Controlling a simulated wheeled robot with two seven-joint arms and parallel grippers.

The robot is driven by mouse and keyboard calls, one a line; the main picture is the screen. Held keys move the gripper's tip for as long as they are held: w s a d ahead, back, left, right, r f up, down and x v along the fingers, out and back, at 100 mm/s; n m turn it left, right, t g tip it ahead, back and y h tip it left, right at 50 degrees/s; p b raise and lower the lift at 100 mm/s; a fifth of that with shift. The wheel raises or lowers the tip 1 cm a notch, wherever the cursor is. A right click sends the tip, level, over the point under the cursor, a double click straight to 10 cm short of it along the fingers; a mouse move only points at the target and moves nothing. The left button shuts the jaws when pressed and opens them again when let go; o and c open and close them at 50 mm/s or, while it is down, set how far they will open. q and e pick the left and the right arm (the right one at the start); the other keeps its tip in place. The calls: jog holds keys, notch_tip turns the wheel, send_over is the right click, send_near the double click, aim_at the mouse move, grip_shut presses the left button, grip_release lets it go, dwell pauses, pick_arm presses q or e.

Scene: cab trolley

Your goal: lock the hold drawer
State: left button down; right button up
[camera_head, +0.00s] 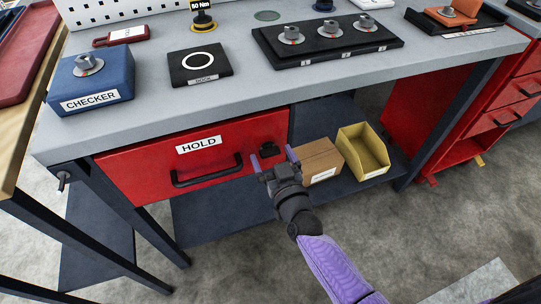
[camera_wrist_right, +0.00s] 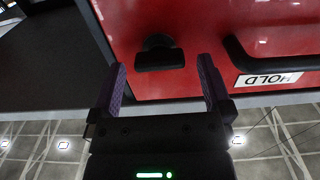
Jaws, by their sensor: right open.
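The red hold drawer (camera_head: 225,165) sits under the left part of the grey bench and looks shut. It has a white HOLD label (camera_head: 199,144) and a black bar handle (camera_head: 207,172). A black lock knob (camera_head: 269,150) is at the right of its front. My right gripper (camera_head: 272,158) is open and empty in front of the knob. In the right wrist view the knob (camera_wrist_right: 159,53) lies ahead of and between the two purple fingers (camera_wrist_right: 160,85), apart from them. My left gripper is not in view.
A cardboard box (camera_head: 318,160) and a yellow bin (camera_head: 363,152) stand on the lower shelf right of my gripper. The bench top (camera_head: 225,95) above holds a blue CHECKER block (camera_head: 90,82), a black dock and a three-knob black plate (camera_head: 327,40). Floor in front is free.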

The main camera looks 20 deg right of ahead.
jog(key=shift+w, duration=0.55)
jog(key=shift+c, duration=0.3)
jog(key=c, duration=1.2)
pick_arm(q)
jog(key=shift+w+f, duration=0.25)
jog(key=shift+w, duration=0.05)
